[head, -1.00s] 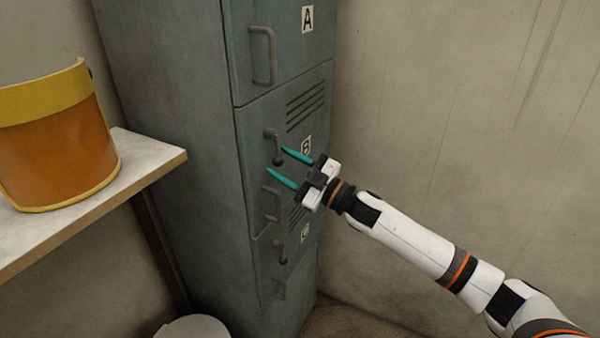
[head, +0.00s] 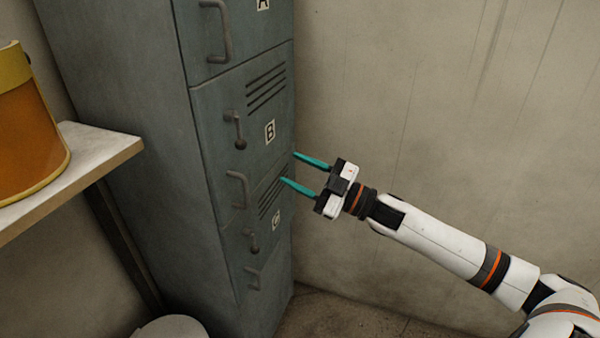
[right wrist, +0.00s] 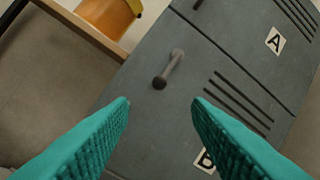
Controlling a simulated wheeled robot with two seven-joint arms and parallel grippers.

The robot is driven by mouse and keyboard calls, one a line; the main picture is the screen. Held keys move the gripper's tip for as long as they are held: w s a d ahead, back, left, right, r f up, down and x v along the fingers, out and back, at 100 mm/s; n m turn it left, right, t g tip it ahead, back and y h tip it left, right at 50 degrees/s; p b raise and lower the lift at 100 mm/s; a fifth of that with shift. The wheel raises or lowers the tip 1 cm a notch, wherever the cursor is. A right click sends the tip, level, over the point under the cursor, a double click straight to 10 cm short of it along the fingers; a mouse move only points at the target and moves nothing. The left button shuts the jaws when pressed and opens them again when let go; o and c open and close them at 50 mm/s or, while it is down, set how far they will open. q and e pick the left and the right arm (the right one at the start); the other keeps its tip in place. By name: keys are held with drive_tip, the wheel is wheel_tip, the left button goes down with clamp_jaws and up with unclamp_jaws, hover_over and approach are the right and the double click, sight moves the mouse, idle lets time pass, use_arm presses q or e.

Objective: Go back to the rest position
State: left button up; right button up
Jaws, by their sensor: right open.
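My right gripper (head: 304,171) is open and empty, its two teal fingers apart, in front of the right side of the grey locker (head: 130,130) in the head view. The fingers point left toward the locker doors. In the right wrist view the open fingers (right wrist: 160,110) frame the locker front. The small dark lever (right wrist: 168,69) of door B shows beyond them, clear of both fingertips. It also shows in the head view. My left gripper is not in view.
A shelf (head: 100,165) at the left holds a yellow and orange face shield (head: 30,130). A pale round-topped object (head: 170,328) stands below it, partly cut off. Locker handles (head: 215,32) stick out from the doors. Free room lies along the bare wall (head: 400,90) at the right.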

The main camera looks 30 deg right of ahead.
drive_tip(key=shift+f, duration=0.1)
